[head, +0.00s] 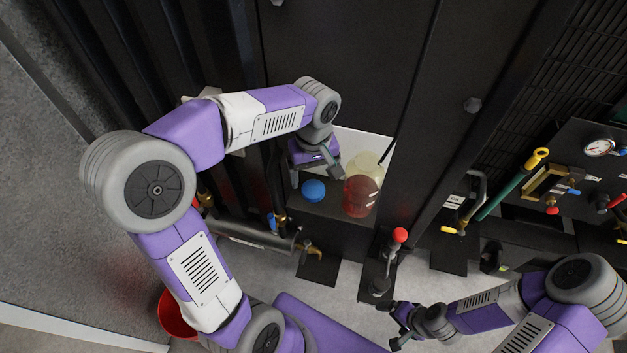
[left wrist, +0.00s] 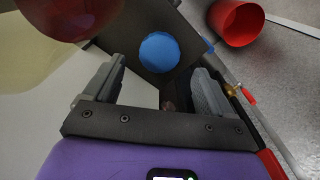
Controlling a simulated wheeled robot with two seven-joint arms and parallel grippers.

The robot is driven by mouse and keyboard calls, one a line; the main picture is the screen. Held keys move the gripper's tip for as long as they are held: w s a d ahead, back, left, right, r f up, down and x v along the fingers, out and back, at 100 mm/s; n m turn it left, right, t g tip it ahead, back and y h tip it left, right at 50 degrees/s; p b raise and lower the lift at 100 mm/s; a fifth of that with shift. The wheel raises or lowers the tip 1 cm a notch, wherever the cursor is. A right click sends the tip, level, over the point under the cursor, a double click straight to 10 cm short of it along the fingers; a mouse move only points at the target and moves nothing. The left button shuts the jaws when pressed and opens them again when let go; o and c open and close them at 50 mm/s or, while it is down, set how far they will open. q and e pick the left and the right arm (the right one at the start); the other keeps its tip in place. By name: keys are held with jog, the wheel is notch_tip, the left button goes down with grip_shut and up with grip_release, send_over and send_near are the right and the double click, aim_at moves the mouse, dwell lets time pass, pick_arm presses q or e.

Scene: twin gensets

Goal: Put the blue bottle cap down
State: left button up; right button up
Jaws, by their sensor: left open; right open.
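The blue bottle cap (head: 314,190) rests on a dark ledge (head: 333,212), left of a clear bottle (head: 361,195) with red liquid in its lower part. My left gripper (head: 315,175) is open just behind the cap in the head view. In the left wrist view the cap (left wrist: 159,52) shows beyond and between the spread fingers (left wrist: 158,78), with no visible grip on it. Whether a finger touches the cap cannot be told. The bottle's red part (left wrist: 72,12) is at the top left there. My right gripper (head: 398,325) is open and empty, low over the floor.
A red bucket (head: 178,314) stands on the floor at lower left and also shows in the left wrist view (left wrist: 238,22). A red-knobbed lever (head: 399,236) rises right of the ledge. Pipes and valves lie below the ledge. A gauge panel (head: 590,165) is at right.

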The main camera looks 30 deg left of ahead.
aim_at(313, 189)
pick_arm(q)
notch_tip(313, 189, up, 7)
jog(key=shift+p, duration=0.45)
dwell(0.3)
